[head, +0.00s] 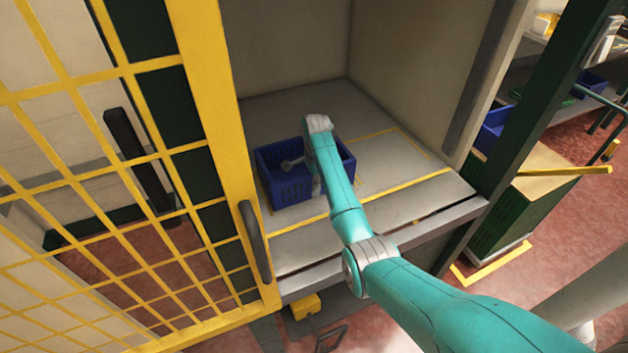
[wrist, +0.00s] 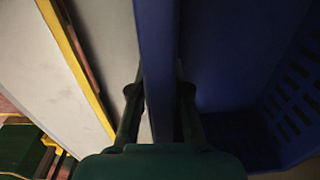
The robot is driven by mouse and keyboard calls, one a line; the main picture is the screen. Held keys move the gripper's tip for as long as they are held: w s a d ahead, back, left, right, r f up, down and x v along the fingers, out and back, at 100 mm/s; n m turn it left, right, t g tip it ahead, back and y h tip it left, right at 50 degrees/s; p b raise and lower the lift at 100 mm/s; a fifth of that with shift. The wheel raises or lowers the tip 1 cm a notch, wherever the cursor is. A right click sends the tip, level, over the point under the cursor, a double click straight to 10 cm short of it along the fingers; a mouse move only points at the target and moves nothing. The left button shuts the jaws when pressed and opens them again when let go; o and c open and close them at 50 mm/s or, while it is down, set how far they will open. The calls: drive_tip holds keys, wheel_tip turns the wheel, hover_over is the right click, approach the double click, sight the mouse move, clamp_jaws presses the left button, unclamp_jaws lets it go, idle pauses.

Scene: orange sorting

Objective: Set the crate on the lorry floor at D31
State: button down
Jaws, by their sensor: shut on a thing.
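The blue crate (head: 285,188) is inside the lorry bay, over the left part of the grey lorry floor (head: 395,190), by the yellow floor lines. It looks level and at or very close to the floor; I cannot tell if it touches. My gripper (wrist: 160,95) is shut on the crate's wall (wrist: 157,50), one finger on each side in the wrist view. The crate's slotted inner side shows at the right there. In the head view my arm covers the crate's right part and most of the gripper. No D31 label is readable.
A yellow mesh gate (head: 215,100) with a dark handle stands close at the left. Bay walls (head: 290,45) rise behind and at the right. The floor right of the crate is clear. A dark green stand (head: 515,205) and shelves with blue bins (head: 495,125) are outside at the right.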

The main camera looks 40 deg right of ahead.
drive_tip(key=c, duration=1)
unclamp_jaws()
drive_tip(key=shift+c, duration=0.2)
drive_tip(key=shift+r, duration=3.75)
